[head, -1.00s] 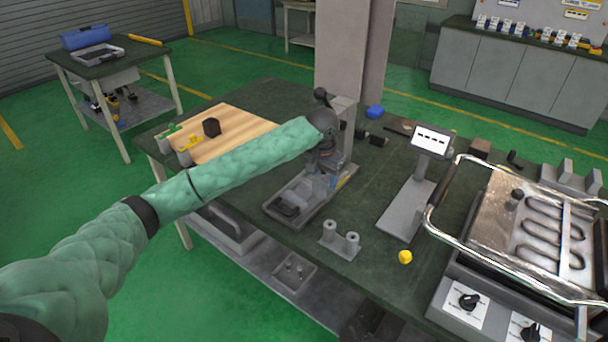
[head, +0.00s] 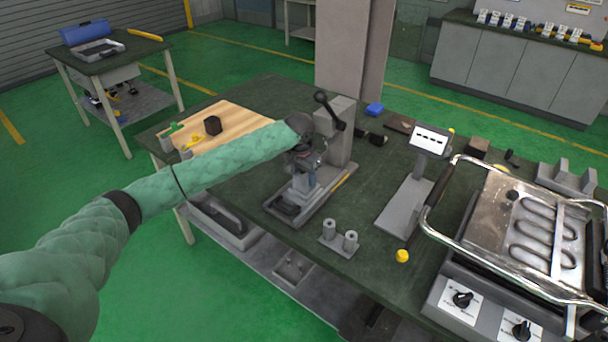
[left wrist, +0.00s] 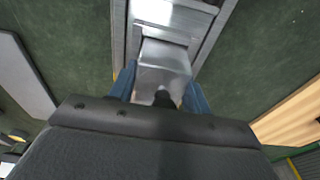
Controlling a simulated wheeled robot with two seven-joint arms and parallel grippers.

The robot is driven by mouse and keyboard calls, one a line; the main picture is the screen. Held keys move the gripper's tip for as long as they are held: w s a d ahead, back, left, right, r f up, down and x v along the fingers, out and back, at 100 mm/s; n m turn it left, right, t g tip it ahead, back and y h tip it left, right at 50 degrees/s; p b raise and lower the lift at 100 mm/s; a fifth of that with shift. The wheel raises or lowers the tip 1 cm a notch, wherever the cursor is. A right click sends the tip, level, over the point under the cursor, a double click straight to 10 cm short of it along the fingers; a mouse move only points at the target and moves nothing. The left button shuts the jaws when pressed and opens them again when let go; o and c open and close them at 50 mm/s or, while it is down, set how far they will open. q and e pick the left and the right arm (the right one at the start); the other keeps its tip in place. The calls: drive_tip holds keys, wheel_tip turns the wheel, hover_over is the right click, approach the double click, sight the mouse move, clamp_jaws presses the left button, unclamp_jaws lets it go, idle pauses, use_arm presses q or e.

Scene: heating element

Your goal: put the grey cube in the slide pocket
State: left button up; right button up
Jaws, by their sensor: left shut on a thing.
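My left gripper (head: 304,168) reaches in over the base of a grey lever press (head: 341,150). In the left wrist view its blue fingertips (left wrist: 158,86) are shut on the grey cube (left wrist: 160,72). In the head view the cube is mostly hidden by the gripper and hard to separate from the press's grey parts. The slide (head: 289,205), with a dark recess, lies at the near left end of the press base. Whether the cube touches anything below cannot be told. My right gripper is not in view.
A holder with two grey cylinders (head: 338,238) stands right of the press base. A grey stand with a display (head: 431,140), a yellow knob (head: 402,256) and a grill-like heater (head: 535,228) are further right.

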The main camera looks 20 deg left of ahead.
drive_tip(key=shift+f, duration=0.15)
use_arm(q)
drive_tip(key=shift+f, duration=0.1)
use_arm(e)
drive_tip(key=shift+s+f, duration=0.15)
use_arm(q)
drive_tip(key=o, duration=1.4)
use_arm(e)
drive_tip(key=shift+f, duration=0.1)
use_arm(q)
drive_tip(key=r+b, duration=0.1)
drive_tip(key=r, duration=0.3)
drive_tip(key=s+r+b, duration=0.1)
drive_tip(key=r, duration=0.3)
drive_tip(key=r+b, duration=0.1)
drive_tip(key=r, duration=0.3)
drive_tip(key=shift+s+a, duration=0.2)
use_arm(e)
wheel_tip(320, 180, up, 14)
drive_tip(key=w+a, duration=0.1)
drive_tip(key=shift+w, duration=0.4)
